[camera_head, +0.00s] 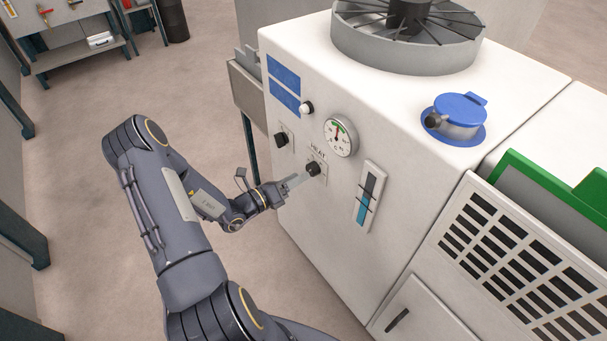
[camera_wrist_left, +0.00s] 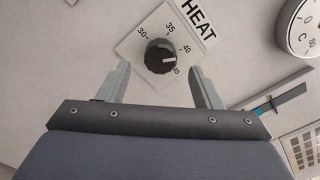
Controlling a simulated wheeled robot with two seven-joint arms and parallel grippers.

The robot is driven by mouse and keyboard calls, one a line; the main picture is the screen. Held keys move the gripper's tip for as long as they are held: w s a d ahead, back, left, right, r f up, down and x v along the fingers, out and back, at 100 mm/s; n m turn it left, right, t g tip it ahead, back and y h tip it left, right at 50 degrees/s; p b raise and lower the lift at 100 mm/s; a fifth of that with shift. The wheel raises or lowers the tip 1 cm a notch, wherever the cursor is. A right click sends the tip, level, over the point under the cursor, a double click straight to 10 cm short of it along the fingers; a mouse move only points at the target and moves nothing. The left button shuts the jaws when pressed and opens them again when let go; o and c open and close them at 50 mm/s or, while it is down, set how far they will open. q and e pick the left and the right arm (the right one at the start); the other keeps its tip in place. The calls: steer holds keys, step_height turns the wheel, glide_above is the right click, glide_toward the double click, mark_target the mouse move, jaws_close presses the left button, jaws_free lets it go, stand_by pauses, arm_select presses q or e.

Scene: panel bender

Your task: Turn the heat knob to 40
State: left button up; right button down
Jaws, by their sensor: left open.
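The heat knob (camera_head: 313,169) is a black round knob on the white front panel, under the label HEAT. In the left wrist view the knob (camera_wrist_left: 160,55) sits on a light plate marked 30, 35, 40 and 45. Its pale pointer mark faces right, apparently between 40 and 45. My left gripper (camera_head: 298,181) reaches the panel just in front of the knob. In the left wrist view its two fingers (camera_wrist_left: 160,72) are open, one on each side below the knob, with gaps showing. Whether the fingertips reach the knob's depth is unclear. My right gripper is not seen.
A second black knob (camera_head: 281,140), a white button (camera_head: 307,108), a round gauge (camera_head: 341,136) and a blue level indicator (camera_head: 366,197) surround the heat knob. A blue-capped filler (camera_head: 458,117) and a fan (camera_head: 408,38) are on top. Floor left of the machine is clear.

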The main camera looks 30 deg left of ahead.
arm_select(q)
steer(key=v, duration=0.4)
stand_by(0.4)
steer(key=s+d+r+m+g+h+p, duration=0.1)
steer(key=s+d+r+m+g+h, duration=0.25)
steer(key=d+r+m+g, duration=0.45)
steer(key=s+d+r+m+g+h+p, duration=0.2)
steer(key=s+d+r+m+g, duration=0.25)
steer(key=d+r+m, duration=0.75)
steer(key=s+a+r+m+y+p, duration=0.1)
steer(key=s+m+y, duration=0.3)
steer(key=m, duration=0.5)
steer(key=s+a+r+m+t+y+p, duration=0.1)
steer(key=s+a+r+m+y, duration=0.3)
steer(key=s+m, duration=0.5)
steer(key=shift+s+m, duration=0.3)
steer(key=shift+m, duration=0.1)
steer(key=shift+a+t+y, duration=0.1)
steer(key=shift+t+y, duration=0.15)
steer(key=shift+t, duration=0.1)
